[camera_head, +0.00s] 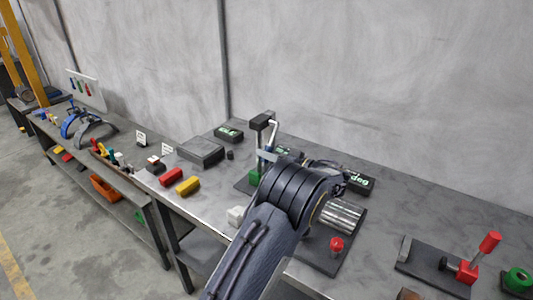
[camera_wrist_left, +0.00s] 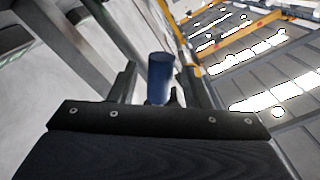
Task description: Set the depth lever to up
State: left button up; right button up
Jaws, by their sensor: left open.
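My left gripper (camera_wrist_left: 159,76) is open in the left wrist view, its two dark fingers standing apart. A blue cylinder (camera_wrist_left: 160,80) shows between the fingers; I cannot tell whether it touches them or whether it belongs to the depth lever. In the head view my left arm comes up from the bottom over the bench, and its dark wrist hides the fingers and part of the fixture behind. No lever there can be surely named as the depth lever. A red-handled lever (camera_head: 489,243) stands on a dark plate at the right. My right gripper is not in view.
A ribbed metal barrel (camera_head: 343,215) and a red knob (camera_head: 336,245) are right of my wrist. A post with a dark head (camera_head: 262,121) stands behind it. A "deg" display (camera_head: 359,182) sits near the back. Red (camera_head: 171,176) and yellow (camera_head: 188,186) blocks lie left.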

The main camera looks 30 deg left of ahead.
pick_arm(q)
jog(key=shift+a, duration=0.6)
grip_shut()
